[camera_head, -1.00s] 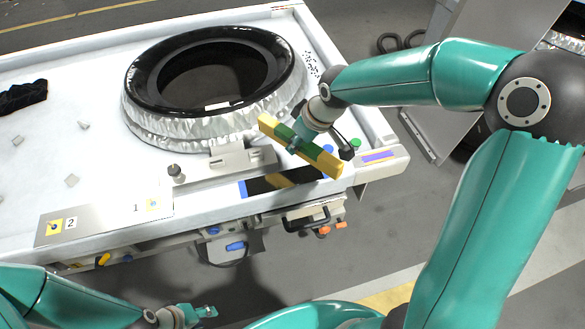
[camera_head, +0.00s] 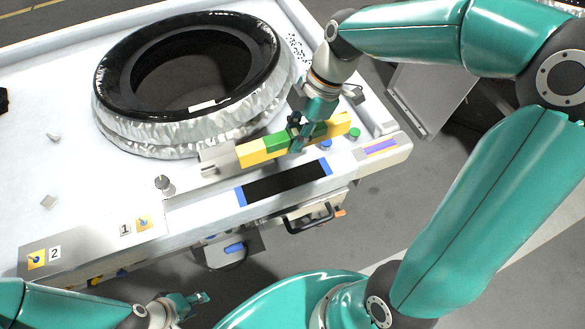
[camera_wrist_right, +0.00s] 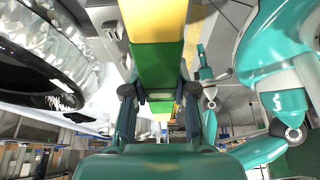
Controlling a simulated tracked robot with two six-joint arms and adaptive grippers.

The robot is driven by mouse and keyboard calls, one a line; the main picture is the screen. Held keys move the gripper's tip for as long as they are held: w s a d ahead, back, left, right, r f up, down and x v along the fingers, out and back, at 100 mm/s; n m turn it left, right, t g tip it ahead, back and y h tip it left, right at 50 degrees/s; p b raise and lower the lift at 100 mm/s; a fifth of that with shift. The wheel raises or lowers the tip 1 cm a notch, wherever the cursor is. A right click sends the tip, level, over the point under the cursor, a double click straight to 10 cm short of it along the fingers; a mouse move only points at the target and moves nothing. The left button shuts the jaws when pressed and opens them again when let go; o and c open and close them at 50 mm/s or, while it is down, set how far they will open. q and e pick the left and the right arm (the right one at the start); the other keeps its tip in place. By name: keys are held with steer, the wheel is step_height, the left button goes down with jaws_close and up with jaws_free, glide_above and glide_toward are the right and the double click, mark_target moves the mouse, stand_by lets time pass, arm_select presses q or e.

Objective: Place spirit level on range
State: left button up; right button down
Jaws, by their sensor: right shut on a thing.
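The spirit level is a yellow and green bar (camera_head: 257,153). My right gripper (camera_head: 298,140) is shut on its middle, and it also shows between the fingers in the right wrist view (camera_wrist_right: 155,62). The level slants up to the right, over the front of the white machine table; whether it touches the surface I cannot tell. A black strip with blue ends (camera_head: 285,182) lies on the table's front edge, just nearer than the level. I cannot tell which part is the range. My left gripper (camera_head: 198,298) is low at the front, off the table, its opening unclear.
A large black ring wrapped in silver foil (camera_head: 105,113) stands on the white table (camera_head: 75,165) behind the level. A metal block (camera_head: 217,157) and a knob (camera_head: 164,184) are left of the level. Coloured buttons (camera_head: 355,134) sit near its right end.

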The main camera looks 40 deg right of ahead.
mark_target(317, 135)
step_height(317, 135, down, 13)
steer(key=shift+r, duration=0.1)
stand_by(0.3)
steer(key=c, duration=0.9)
jaws_free()
steer(key=v, duration=1.2)
steer(key=shift+s+d, duration=0.1)
steer(key=shift+d, duration=0.05)
